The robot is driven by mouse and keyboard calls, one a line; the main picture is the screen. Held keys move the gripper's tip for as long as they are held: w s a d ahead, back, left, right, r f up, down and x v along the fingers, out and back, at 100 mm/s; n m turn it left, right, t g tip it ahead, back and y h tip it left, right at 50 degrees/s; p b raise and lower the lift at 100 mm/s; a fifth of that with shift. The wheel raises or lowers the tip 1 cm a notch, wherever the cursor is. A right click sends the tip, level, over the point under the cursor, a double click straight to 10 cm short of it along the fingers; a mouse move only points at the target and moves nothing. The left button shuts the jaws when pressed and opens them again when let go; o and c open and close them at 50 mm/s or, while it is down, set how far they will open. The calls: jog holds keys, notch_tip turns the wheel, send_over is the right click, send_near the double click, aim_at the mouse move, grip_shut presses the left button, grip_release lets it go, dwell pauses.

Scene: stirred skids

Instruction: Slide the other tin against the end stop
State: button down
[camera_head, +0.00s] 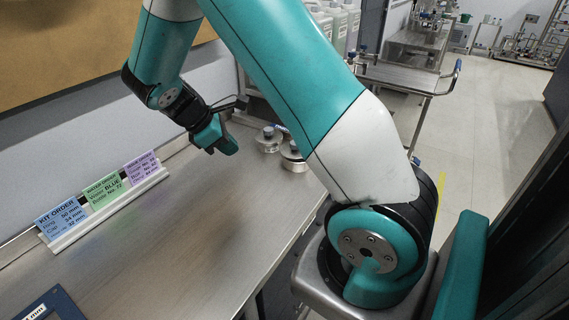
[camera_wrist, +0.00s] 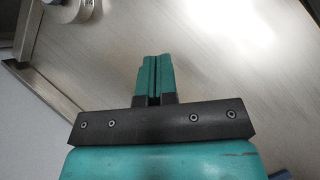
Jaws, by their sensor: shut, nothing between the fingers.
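Two round, shiny metal pieces with dark bluish knobs, which may be the tins, stand at the bench's far right end in the head view. One (camera_head: 268,143) is farther back; the other (camera_head: 295,162) is nearer and partly hidden by my arm. My gripper (camera_head: 224,149) is shut and empty, low over the bench to their left and apart from them. The wrist view shows its closed teal fingers (camera_wrist: 152,75). A pale round piece (camera_wrist: 78,18) lies at upper left there, near a metal bar (camera_wrist: 26,28) that may be the end stop.
A holder with blue, green and purple order cards (camera_head: 105,198) stands along the bench's wall side. A dark blue-edged item (camera_head: 52,305) lies at the near left corner. The middle of the bench (camera_head: 190,220) is clear. A steel cart (camera_head: 405,75) stands beyond.

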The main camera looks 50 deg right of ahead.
aim_at(293, 165)
jog(key=s+d+f, duration=0.1)
jog(key=d+f, duration=0.2)
jog(key=s+d+f+g+h, duration=0.1)
jog(key=d+f, duration=0.2)
jog(key=d, duration=0.1)
jog(key=s+d+f+n+g+p, duration=0.1)
jog(key=s+d+f, duration=0.1)
jog(key=d+f, duration=0.2)
jog(key=shift+s+f+h, duration=0.1)
jog(key=shift+h, duration=0.3)
jog(key=shift+s+d+p, duration=0.45)
jog(key=shift+s+d, duration=0.25)
jog(key=shift+d, duration=0.3)
jog(key=shift+s+d, duration=0.3)
jog(key=shift+d, duration=0.3)
